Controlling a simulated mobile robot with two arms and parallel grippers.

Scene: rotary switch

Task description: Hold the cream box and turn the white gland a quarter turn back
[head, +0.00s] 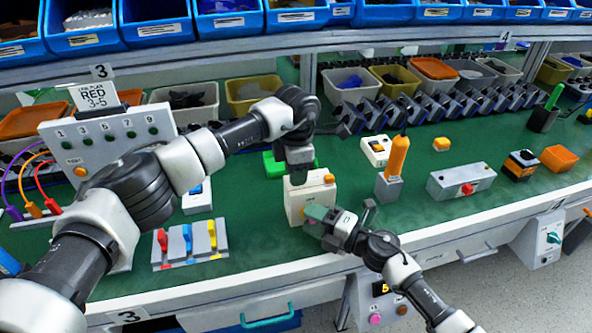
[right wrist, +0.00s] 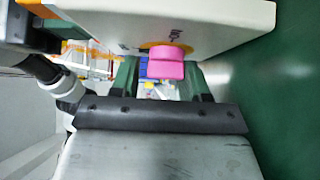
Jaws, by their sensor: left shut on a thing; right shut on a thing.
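The cream box (head: 296,199) stands upright near the table's front edge, with an orange part on its top right. My left gripper (head: 299,172) comes down from above and is shut on the box's top. My right gripper (head: 317,215) is at the box's front face. In the right wrist view its green fingers lie either side of a pink knob (right wrist: 167,66) on the box's face (right wrist: 215,18), shut on it. This turning part looks pink, not white. The knob is hidden in the head view by my right gripper.
A green block (head: 272,164) lies behind the box. A grey block with an orange handle (head: 396,160) stands to the right, beyond it a grey box with a red button (head: 461,182). A panel of coloured levers (head: 190,244) is at left. Green table is bare between them.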

